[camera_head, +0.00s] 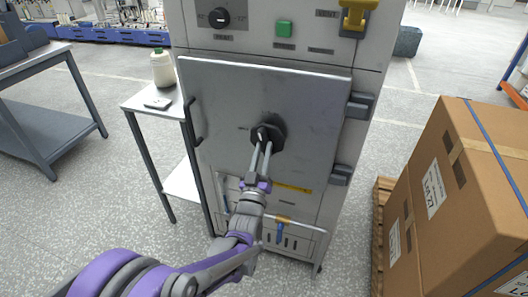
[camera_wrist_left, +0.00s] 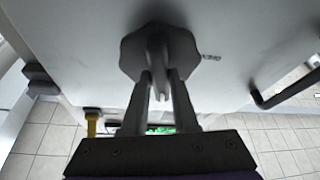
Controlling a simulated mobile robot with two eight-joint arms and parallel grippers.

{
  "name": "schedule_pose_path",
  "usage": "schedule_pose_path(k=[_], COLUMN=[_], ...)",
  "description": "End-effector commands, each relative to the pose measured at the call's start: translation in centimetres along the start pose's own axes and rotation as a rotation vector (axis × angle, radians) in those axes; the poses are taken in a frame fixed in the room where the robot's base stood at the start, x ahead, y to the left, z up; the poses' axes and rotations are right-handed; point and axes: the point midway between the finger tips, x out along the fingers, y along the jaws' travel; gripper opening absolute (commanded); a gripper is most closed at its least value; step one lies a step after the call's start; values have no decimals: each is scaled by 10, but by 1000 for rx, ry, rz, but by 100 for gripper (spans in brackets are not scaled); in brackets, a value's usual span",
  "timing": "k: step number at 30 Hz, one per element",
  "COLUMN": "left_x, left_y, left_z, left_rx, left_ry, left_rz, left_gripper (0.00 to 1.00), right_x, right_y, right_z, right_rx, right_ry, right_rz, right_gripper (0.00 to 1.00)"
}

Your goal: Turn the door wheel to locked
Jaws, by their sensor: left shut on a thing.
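The door wheel (camera_head: 271,134) is a dark lobed knob with a raised grip bar, in the middle of the grey cabinet door (camera_head: 220,100). The door looks closed against the cabinet. My left gripper (camera_head: 262,146) reaches the wheel from below in the head view, with its fingers shut on the wheel's bar. In the left wrist view the wheel (camera_wrist_left: 143,50) is dark and lobed, and the fingertips of my left gripper (camera_wrist_left: 160,75) sit on both sides of the bar. A small mark is beside the wheel, too small to read. My right gripper is not in view.
A side table (camera_head: 150,101) with a cream bottle (camera_head: 163,70) stands left of the cabinet. Large cardboard boxes (camera_head: 455,200) on a pallet stand close on the right. The cabinet panel above the door has a black knob (camera_head: 219,18), a green button (camera_head: 284,28) and a yellow handle (camera_head: 355,15).

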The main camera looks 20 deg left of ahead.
Motion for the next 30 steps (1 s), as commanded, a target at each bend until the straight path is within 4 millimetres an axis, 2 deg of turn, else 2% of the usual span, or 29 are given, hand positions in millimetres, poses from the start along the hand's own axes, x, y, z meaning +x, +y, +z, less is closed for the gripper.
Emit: schedule_pose_path(k=[12, 30], left_x=[0, 0], left_y=[-3, -3], left_z=[0, 0], left_rx=[218, 265], left_ry=[0, 1], left_rz=[89, 109], left_gripper=[0, 0], right_x=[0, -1], right_y=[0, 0], right_z=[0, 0], right_rx=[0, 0], right_ry=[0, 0], right_rz=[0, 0], right_gripper=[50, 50])
